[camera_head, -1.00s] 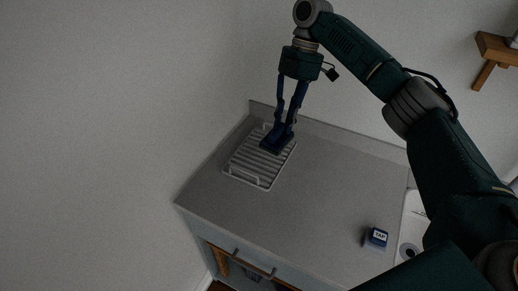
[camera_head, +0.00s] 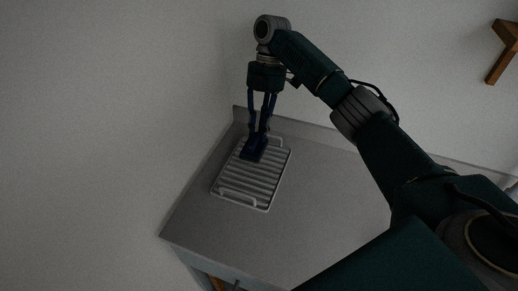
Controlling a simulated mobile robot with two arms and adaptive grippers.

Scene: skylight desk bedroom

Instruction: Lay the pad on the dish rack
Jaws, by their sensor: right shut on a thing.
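The white dish rack (camera_head: 262,200) lies flat on the grey counter near its back left corner, with slats and a raised handle at each end. My right gripper (camera_head: 257,138) points down over the far part of the rack. It is shut on a dark blue pad (camera_head: 252,153), which is at or just above the slats; I cannot tell whether it touches them. The fingers hide part of the pad. My left gripper is not in view.
The grey counter (camera_head: 315,215) is clear to the right of the rack. A wooden bracket (camera_head: 503,52) is on the wall at upper right. My right arm covers the counter's right side.

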